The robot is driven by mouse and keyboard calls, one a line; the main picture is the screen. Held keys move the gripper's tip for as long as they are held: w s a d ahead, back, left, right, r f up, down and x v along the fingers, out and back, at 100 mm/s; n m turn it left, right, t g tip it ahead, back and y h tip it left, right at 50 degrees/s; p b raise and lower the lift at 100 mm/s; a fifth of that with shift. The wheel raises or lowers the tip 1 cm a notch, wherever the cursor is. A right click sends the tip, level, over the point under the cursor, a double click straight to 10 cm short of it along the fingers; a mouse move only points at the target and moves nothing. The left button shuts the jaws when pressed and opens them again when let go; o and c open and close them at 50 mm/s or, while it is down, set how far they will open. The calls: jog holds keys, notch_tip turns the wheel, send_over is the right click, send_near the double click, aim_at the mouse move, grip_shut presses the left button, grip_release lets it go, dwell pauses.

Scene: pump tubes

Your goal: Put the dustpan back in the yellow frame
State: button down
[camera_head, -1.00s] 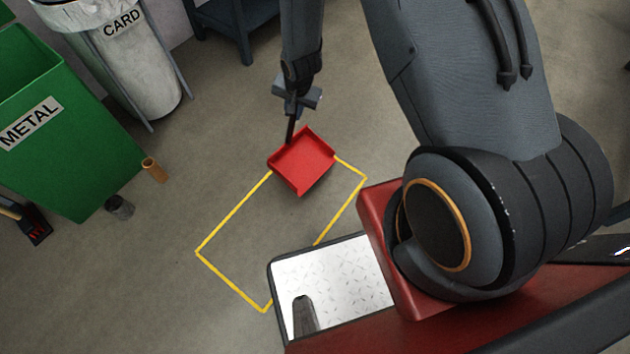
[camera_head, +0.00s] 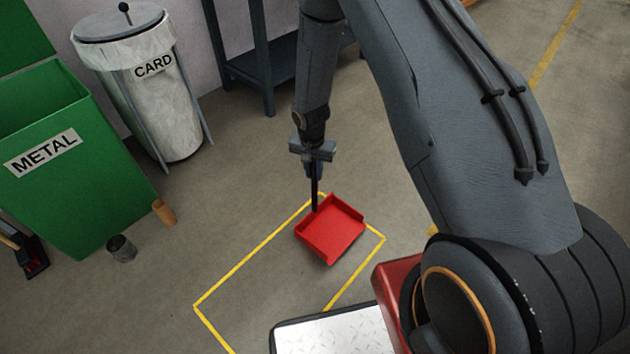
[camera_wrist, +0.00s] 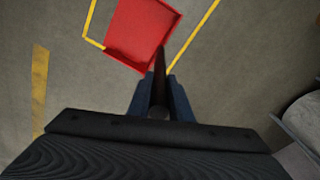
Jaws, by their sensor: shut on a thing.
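The red dustpan (camera_head: 332,230) shows over the far right end of the yellow frame (camera_head: 246,260) marked on the floor. It also shows in the wrist view (camera_wrist: 141,32), with yellow lines on both sides of it. My gripper (camera_head: 315,174) is shut on the dustpan's dark handle, which points up to the gripper. The wrist view shows the fingers (camera_wrist: 161,92) on either side of the handle. I cannot tell whether the pan touches the floor. The near end of the frame is partly cut off by the picture edge.
A green METAL bin (camera_head: 75,160) and a white CARD bin (camera_head: 160,95) stand at the left. A brown cylinder (camera_head: 164,212) and a dark can (camera_head: 121,248) are on the floor near them. A dark shelf (camera_head: 268,70) stands behind.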

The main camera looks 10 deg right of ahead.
notch_tip(320, 180, down, 3)
jog(key=shift+f+b, duration=0.15)
jog(key=shift+b, duration=0.2)
jog(key=c, duration=1.6)
grip_release()
